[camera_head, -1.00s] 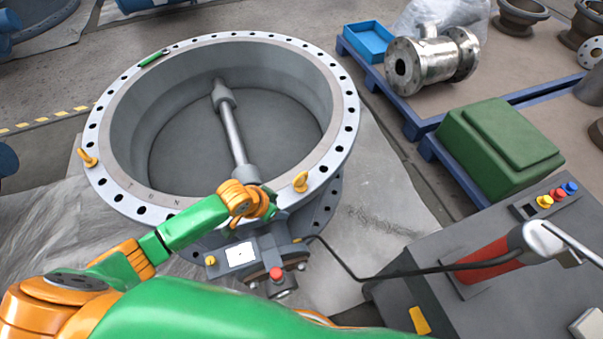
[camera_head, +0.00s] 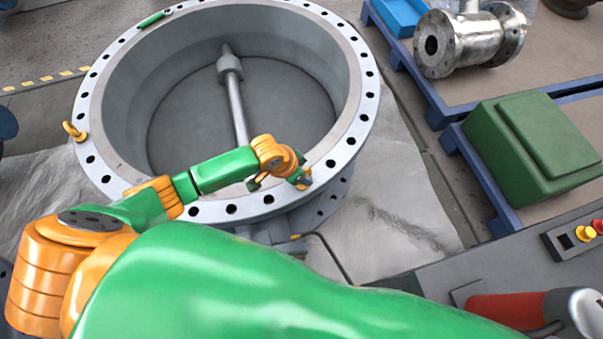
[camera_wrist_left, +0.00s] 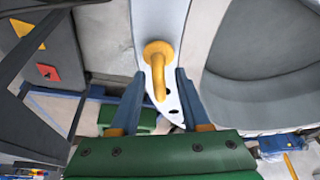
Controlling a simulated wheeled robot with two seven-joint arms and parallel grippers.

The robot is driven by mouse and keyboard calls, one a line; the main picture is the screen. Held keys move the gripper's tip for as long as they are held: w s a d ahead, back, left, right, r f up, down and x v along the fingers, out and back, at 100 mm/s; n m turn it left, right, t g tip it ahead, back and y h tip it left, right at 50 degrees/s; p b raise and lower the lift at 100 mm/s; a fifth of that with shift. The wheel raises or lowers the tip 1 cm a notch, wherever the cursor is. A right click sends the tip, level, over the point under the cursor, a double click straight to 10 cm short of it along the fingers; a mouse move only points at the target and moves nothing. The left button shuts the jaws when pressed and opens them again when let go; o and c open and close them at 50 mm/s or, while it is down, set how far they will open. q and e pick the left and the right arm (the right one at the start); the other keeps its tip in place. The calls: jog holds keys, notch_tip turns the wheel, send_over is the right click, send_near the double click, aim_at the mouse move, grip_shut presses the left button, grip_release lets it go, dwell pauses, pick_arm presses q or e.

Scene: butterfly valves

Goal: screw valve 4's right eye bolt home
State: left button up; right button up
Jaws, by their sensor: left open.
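The large grey butterfly valve (camera_head: 340,150) has a pale flange ring with bolt holes. Its right eye bolt (camera_head: 307,178) is yellow, on the near right of the flange, and partly hidden by my left gripper (camera_head: 277,184). In the left wrist view the yellow eye bolt (camera_wrist_left: 157,62) stands between the two blue fingers of my left gripper (camera_wrist_left: 160,78), at their tips. The fingers are apart, with a gap on each side of the bolt. I cannot tell whether its collar meets the flange. My right gripper is not in view.
Another yellow eye bolt (camera_head: 75,131) sits on the flange's left side. A green tool (camera_head: 153,19) lies on the far rim. A green box (camera_head: 535,145) and a metal valve body (camera_head: 468,42) stand on the right. A dark bench with buttons (camera_head: 586,232) is at lower right.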

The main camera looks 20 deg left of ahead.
pick_arm(q)
jog(key=shift+s+r, duration=0.1)
grip_shut()
jog(key=shift+m, duration=0.3)
